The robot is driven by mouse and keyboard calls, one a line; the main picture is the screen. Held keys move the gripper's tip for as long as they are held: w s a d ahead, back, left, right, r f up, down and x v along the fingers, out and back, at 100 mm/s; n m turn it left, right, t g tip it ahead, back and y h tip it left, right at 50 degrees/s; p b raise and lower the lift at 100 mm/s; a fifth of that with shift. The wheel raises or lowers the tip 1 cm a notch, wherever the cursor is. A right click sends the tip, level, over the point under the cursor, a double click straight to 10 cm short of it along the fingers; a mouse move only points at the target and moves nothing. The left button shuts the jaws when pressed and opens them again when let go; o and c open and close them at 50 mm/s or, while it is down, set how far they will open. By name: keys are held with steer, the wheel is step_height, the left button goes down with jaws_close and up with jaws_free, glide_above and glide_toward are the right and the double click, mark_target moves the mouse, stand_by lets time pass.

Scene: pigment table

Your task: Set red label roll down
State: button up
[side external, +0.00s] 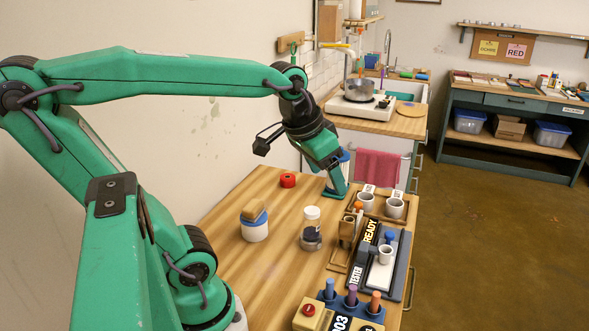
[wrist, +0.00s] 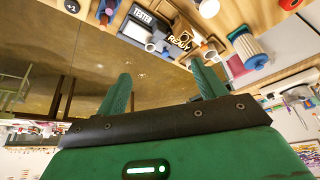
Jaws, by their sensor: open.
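The red label roll (side external: 288,180) sits on the wooden table near its far left edge, apart from my gripper. A red round thing at the top right of the wrist view (wrist: 290,4) looks like the same roll, cut by the frame edge. My gripper (side external: 336,192) is to the right of the roll, pointing down over the table's far right part. In the wrist view its two fingers (wrist: 161,72) are spread apart with nothing between them.
A blue-and-white jar (side external: 255,228) and a clear bottle (side external: 311,228) stand nearer. White cups (side external: 395,208), the READY tray and pens line the right side. The table's left middle is clear.

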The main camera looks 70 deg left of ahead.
steer(key=s+d+f+m, duration=0.1)
steer(key=s+d+f, duration=0.1)
steer(key=s+d, duration=0.2)
steer(key=shift+s+f+t+h, duration=0.3)
steer(key=shift+s+f+t, duration=0.1)
steer(key=shift+s, duration=0.2)
stand_by(0.8)
